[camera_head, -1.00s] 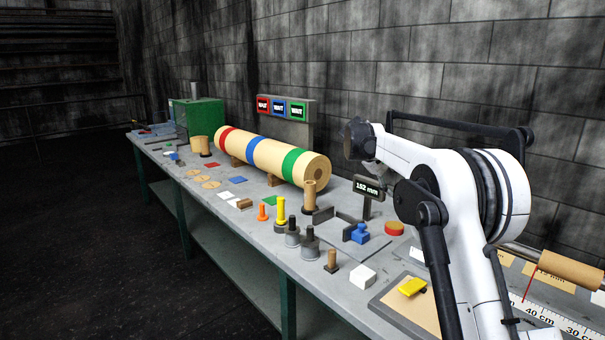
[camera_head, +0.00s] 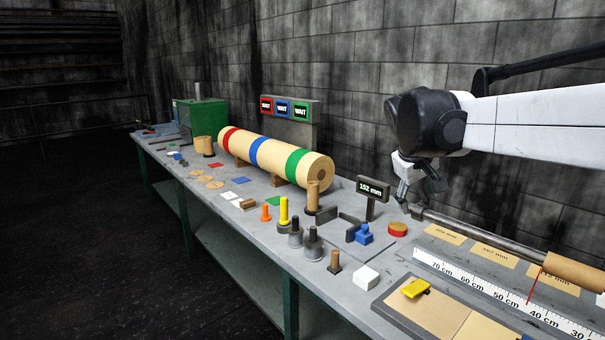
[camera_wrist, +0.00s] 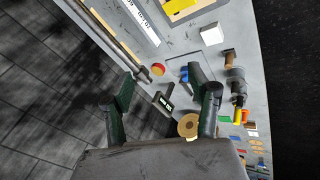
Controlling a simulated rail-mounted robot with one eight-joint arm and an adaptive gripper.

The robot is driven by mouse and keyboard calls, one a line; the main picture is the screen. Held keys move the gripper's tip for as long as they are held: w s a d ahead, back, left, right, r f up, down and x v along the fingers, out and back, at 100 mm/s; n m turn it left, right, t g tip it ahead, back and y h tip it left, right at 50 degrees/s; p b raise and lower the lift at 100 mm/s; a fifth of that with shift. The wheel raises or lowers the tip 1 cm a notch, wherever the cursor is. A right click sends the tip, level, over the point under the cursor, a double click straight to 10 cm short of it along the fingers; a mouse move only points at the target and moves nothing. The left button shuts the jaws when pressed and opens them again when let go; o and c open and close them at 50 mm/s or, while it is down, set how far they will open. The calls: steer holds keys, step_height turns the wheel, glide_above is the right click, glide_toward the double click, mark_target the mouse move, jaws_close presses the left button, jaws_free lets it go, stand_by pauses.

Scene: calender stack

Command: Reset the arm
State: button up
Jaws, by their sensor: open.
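My arm reaches in from the right side of the head view, above the bench. My gripper (camera_head: 418,182) hangs below the dark wrist joint, near the display reading 152 mm (camera_head: 373,189). In the wrist view my gripper (camera_wrist: 160,98) has its two dark fingers spread apart, with nothing between them. Its fingers are above the bench and touch nothing that I can see. The display and the end of the large roll (camera_wrist: 188,126) show beyond the fingers.
The bench (camera_head: 262,240) holds a striped roll (camera_head: 270,158), several pegs and weights, a white block (camera_head: 366,278) and a red round button (camera_head: 398,229). A metal rod (camera_head: 470,237) and a ruler (camera_head: 480,284) lie at the right. A brick wall stands behind. The dark floor at left is clear.

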steer(key=s+a+f+m+y, duration=0.1)
steer(key=s+f, duration=0.3)
steer(key=s, duration=0.5)
steer(key=s+a+f+m+t+y, duration=0.1)
steer(key=s+a+f, duration=0.2)
steer(key=s, duration=0.7)
steer(key=s+a+f+m+t+y, duration=0.1)
steer(key=s+a+f+y, duration=0.1)
steer(key=s+f, duration=0.4)
steer(key=s, duration=0.4)
steer(key=shift+a+f, duration=0.25)
